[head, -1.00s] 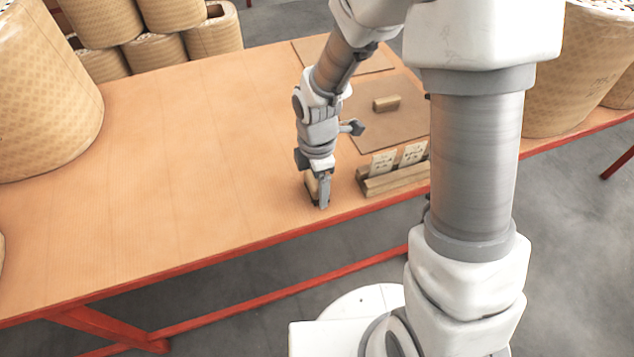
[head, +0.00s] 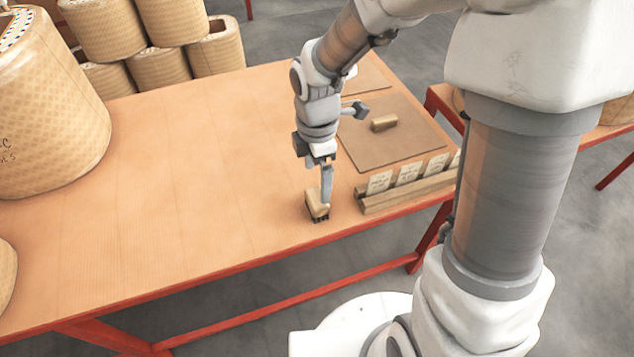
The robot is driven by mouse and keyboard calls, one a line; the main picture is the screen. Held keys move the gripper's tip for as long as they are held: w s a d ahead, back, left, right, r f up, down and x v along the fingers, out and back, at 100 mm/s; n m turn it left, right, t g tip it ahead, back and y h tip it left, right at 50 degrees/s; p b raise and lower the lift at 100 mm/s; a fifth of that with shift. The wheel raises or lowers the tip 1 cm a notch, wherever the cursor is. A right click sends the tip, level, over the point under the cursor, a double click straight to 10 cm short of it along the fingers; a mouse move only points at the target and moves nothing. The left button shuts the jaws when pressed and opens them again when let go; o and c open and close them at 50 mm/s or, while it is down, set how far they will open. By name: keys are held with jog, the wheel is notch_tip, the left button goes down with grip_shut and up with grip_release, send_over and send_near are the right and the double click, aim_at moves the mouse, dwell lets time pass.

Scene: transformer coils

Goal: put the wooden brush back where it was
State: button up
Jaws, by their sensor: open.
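The wooden brush (head: 315,205) has a light wooden body and dark bristles. It rests on the orange tabletop near the front edge, left of the wooden card rack. My gripper (head: 324,190) points down right at the brush, with one finger showing on its right side. The gripper is open; the other finger is hidden from this view. I cannot tell whether a finger touches the brush.
The wooden rack (head: 405,194) with several pale cards stands just right of the brush. A small wooden block (head: 384,123) lies on a brown board (head: 395,148) behind it. Large coils (head: 45,110) stand at the left. The middle of the table (head: 210,170) is clear.

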jog(key=s+d+r+m+t, duration=0.2)
jog(key=s+d+r+m, duration=0.3)
jog(key=r+m, duration=0.5)
jog(key=s+d+r+m+t, duration=0.3)
jog(key=s+d+r+m, duration=0.2)
jog(key=r+m, duration=0.5)
jog(key=shift+s+d+m+t, duration=0.3)
jog(key=shift+s+m, duration=0.3)
jog(key=shift+s, duration=0.6)
notch_tip(320, 180, up, 17)
jog(key=p, duration=1.7)
jog(key=shift+r+p, duration=0.2)
jog(key=shift+p, duration=0.2)
jog(key=shift+f, duration=0.1)
jog(key=shift+c, duration=0.3)
